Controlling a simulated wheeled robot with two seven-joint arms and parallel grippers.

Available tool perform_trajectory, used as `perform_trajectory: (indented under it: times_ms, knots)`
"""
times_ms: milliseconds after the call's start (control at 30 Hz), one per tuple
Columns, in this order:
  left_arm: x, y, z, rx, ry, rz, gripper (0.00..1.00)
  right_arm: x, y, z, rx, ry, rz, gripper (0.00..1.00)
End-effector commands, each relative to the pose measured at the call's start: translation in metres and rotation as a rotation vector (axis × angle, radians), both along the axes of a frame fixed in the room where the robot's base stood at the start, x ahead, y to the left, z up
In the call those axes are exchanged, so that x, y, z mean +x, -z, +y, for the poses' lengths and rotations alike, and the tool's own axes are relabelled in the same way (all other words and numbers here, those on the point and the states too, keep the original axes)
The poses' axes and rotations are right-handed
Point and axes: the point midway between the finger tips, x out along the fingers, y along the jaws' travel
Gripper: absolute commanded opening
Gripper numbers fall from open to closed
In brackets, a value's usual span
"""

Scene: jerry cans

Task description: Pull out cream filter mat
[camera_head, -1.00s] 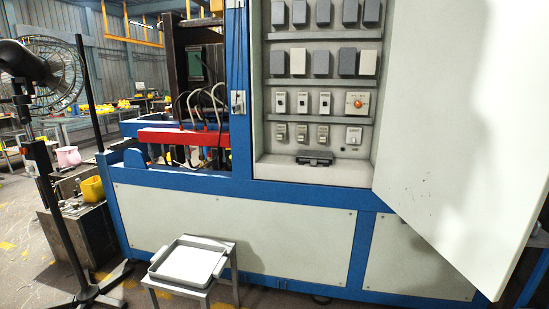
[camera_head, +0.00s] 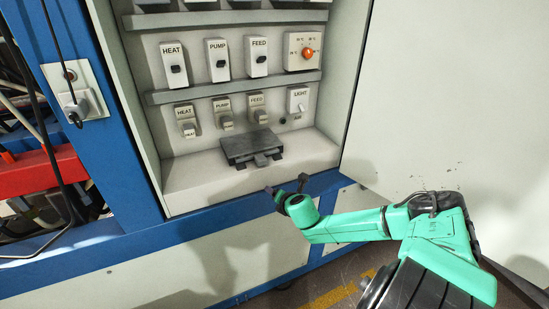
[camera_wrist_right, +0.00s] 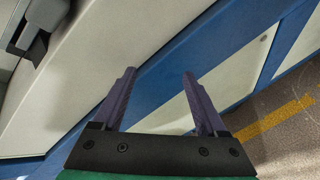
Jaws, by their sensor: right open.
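A dark grey flat holder (camera_head: 250,146) with a small tab (camera_head: 262,160) at its front sits on the pale cabinet floor. A corner of a dark grey part also shows at the top left of the right wrist view (camera_wrist_right: 42,38). I cannot make out a cream filter mat in either view. My right gripper (camera_head: 287,185) is in front of the cabinet's lower edge, just below and right of the holder. In the right wrist view its two fingers (camera_wrist_right: 158,73) are apart with nothing between them. My left gripper is not in view.
The open cabinet door (camera_head: 450,100) stands at the right, near my right arm. Labelled switches (camera_head: 217,60) fill the shelves above the holder. A blue frame post (camera_head: 112,140) with a cable box is at the left. The blue lower beam (camera_head: 170,245) runs beneath.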

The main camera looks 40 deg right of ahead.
Motion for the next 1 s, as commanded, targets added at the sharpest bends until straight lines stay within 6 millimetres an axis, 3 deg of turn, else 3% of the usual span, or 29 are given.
perform_trajectory:
  times_ms: [33,100,200,300,433,533,700,1000]
  knots:
    - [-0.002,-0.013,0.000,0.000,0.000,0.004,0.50,0.003,-0.047,0.010,-0.121,-0.092,0.000,0.78]
    - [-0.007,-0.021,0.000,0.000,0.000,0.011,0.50,-0.002,-0.092,0.027,-0.289,-0.214,0.014,0.78]
    - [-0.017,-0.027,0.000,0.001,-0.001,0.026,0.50,-0.016,-0.136,0.041,-0.491,-0.337,0.046,0.78]
    - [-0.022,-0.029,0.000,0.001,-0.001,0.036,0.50,-0.027,-0.159,0.044,-0.624,-0.403,0.076,0.78]
    - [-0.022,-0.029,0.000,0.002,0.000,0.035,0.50,-0.031,-0.166,0.043,-0.687,-0.433,0.094,0.78]
    - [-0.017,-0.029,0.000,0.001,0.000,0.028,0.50,-0.021,-0.162,0.041,-0.686,-0.434,0.092,0.78]
    - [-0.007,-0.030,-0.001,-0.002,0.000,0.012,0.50,0.006,-0.150,0.031,-0.680,-0.430,0.090,0.78]
    - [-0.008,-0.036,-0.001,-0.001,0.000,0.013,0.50,0.054,-0.131,0.013,-0.676,-0.424,0.088,0.78]
